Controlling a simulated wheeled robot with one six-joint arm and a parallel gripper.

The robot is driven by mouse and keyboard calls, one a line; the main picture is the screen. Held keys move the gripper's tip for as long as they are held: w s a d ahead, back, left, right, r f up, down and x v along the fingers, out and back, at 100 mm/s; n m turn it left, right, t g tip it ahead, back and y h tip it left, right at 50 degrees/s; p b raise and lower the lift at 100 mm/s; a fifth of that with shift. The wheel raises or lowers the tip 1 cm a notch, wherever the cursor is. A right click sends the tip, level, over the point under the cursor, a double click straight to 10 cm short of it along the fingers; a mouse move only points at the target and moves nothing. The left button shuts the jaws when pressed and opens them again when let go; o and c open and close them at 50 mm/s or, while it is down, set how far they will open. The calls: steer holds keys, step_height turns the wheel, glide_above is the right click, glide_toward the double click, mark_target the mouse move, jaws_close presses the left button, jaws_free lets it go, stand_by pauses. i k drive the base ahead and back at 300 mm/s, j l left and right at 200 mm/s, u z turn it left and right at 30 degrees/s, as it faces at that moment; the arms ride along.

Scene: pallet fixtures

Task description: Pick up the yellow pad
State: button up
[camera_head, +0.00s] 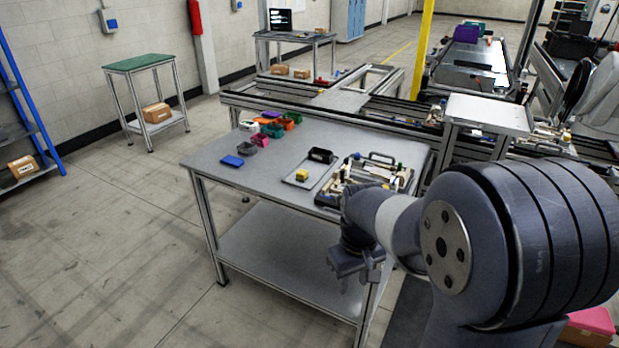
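The yellow pad (302,174) looks like a small yellow block. It lies on a thin grey tray (291,181) on top of the grey metal table (250,188). My gripper (357,272) hangs in front of the table's near right edge, lower in the picture than the pad and to its right, clearly apart from it. Its fingers are small and dark here, and I cannot tell whether they are open or shut.
Right of the pad stands a pallet fixture (378,160) with metal handles and small parts. A black bin (321,156) sits behind the pad. A blue piece (232,161) and several coloured bins (272,131) are further left. The table's front left is clear.

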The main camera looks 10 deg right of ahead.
mark_target(302, 175)
steer(key=i+j+z, duration=0.2)
steer(key=z, duration=0.25)
steer(key=i+j+z, duration=0.2)
steer(key=z, duration=0.3)
steer(key=i+j+z, duration=0.1)
steer(key=j+z, duration=0.35)
steer(key=i+j+z, duration=0.1)
steer(key=j, duration=0.6)
steer(key=i+j+z, duration=0.1)
steer(key=j, duration=0.65)
steer(key=i+j+z, duration=0.1)
steer(key=j, duration=0.65)
steer(key=i+j+z, duration=0.1)
steer(key=j, duration=0.65)
steer(key=i, duration=0.1)
